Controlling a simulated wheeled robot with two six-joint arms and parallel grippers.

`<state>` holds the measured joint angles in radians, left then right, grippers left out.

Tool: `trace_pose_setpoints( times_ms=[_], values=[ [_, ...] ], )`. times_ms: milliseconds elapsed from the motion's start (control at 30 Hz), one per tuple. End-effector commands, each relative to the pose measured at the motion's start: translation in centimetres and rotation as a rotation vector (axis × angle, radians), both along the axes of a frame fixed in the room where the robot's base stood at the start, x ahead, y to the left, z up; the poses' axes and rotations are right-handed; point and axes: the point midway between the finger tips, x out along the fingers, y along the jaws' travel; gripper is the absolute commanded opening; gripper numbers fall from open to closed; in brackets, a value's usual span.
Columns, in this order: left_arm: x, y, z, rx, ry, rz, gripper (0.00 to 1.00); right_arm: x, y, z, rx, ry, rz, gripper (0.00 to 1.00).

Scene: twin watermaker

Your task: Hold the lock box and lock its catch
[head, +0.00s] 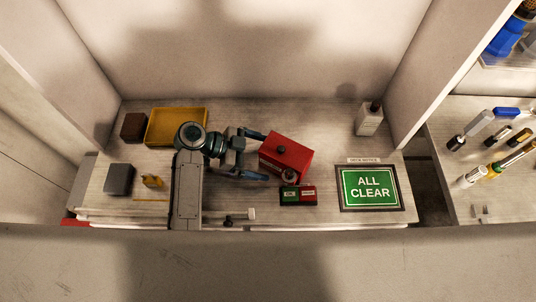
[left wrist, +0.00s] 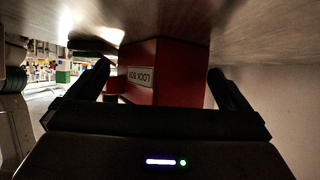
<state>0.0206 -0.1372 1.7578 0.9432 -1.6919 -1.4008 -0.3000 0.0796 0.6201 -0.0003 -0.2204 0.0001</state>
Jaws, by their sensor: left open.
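My left gripper (head: 264,156) is open at the box's left side, one finger toward the back and one toward the front. In the left wrist view the box (left wrist: 182,72), with its label upside down, lies between the spread fingers (left wrist: 160,72). I cannot tell whether the fingers touch it. My right gripper is not in view.
A green and red block (head: 298,196) lies just in front of the box. An ALL CLEAR sign (head: 370,188) lies to the right, a bottle (head: 369,120) behind it. A yellow tray (head: 160,128), brown block (head: 133,126) and grey block (head: 118,179) are at left.

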Motion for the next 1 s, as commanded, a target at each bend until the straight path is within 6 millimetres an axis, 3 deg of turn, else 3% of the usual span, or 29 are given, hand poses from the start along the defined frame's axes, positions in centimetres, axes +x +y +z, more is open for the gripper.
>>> trace_pose_setpoints(
  times_ms=[433,933,1000],
  values=[
    [-0.03,-0.69,-0.37,0.0,0.0,-0.001,1.0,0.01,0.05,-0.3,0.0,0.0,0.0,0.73],
    [-0.02,-0.7,-0.33,-0.001,0.0,-0.001,0.02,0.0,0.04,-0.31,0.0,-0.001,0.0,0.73],
    [-0.02,-0.7,-0.32,-0.001,0.0,-0.001,0.0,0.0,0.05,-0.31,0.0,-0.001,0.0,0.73]
  ],
)
